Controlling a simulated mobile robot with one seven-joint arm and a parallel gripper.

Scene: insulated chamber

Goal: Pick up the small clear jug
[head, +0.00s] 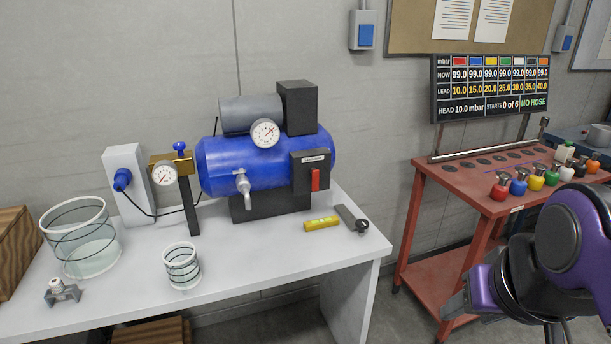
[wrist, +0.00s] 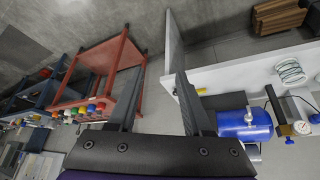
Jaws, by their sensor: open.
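The small clear jug (head: 182,267), a transparent vessel with dark bands and a pale rim, stands upright on the white bench in the head view. It looks empty. In the wrist view the small jug (wrist: 290,72) is at the right, on the bench top. A larger clear jug (head: 79,238) with some liquid stands to its left. My gripper (wrist: 158,72) is open and empty in the wrist view, with the jug well off to its right. In the head view my arm is at the lower right, in front of the red cart and away from the jug.
The red cart (head: 440,176) with coloured bottles stands right. Floor gap separates bench and cart.

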